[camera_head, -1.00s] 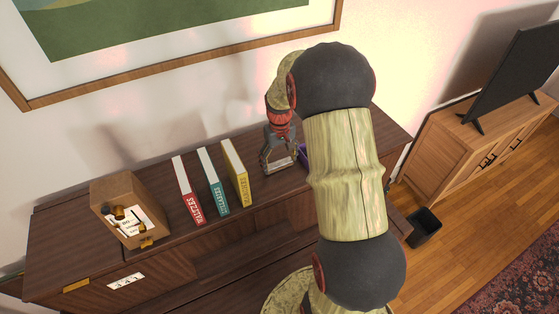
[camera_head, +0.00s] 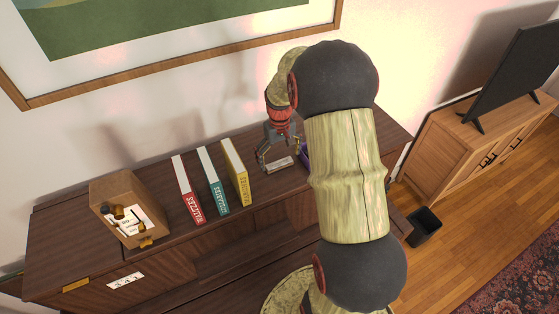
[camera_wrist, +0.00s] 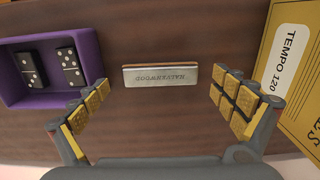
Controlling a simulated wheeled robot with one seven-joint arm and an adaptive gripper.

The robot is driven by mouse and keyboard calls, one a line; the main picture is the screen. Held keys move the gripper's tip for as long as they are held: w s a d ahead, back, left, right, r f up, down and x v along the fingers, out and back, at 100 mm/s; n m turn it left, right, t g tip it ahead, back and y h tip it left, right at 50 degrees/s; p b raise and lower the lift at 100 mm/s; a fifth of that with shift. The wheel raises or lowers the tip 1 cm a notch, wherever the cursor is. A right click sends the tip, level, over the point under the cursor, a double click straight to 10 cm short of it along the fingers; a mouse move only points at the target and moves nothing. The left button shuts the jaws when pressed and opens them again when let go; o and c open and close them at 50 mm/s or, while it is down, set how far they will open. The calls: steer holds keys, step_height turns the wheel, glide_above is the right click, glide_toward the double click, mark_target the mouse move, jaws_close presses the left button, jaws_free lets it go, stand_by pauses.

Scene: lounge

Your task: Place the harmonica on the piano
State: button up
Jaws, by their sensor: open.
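The harmonica (camera_wrist: 160,76) is a small silver bar with lettering, lying flat on the dark wooden piano top (camera_wrist: 150,125). In the head view the harmonica (camera_head: 280,163) lies on the piano (camera_head: 75,225), just below my gripper (camera_head: 277,160). In the wrist view my gripper (camera_wrist: 163,112) is open, with its yellow-padded fingers spread wide to either side. The harmonica lies between and a little beyond the fingertips, and neither finger touches it.
A purple tray (camera_wrist: 97,58) with dominoes (camera_wrist: 70,66) sits beside the harmonica. Yellow (camera_head: 237,172), teal (camera_head: 212,180) and red (camera_head: 188,188) books stand to the left. A wooden box (camera_head: 118,192) stands farther left. Bare piano top lies around the harmonica.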

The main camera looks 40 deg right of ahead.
mark_target(279, 164)
steer(key=s+a+r+t+b, duration=0.1)
steer(key=a+r, duration=0.2)
steer(key=r, duration=0.5)
steer(key=a+r+b, duration=0.1)
steer(key=a+r, duration=0.3)
steer(key=r, duration=0.4)
steer(key=s+a+r+n+t, duration=0.1)
steer(key=s+a+r+t, duration=0.1)
steer(key=s+a, duration=0.7)
steer(key=s+a+r+n+t, duration=0.1)
steer(key=s+a+r+t, duration=0.1)
steer(key=s+a, duration=0.7)
steer(key=shift+a+r+n+t, duration=0.3)
steer(key=shift+a+r+n, duration=0.15)
steer(key=shift+r, duration=0.2)
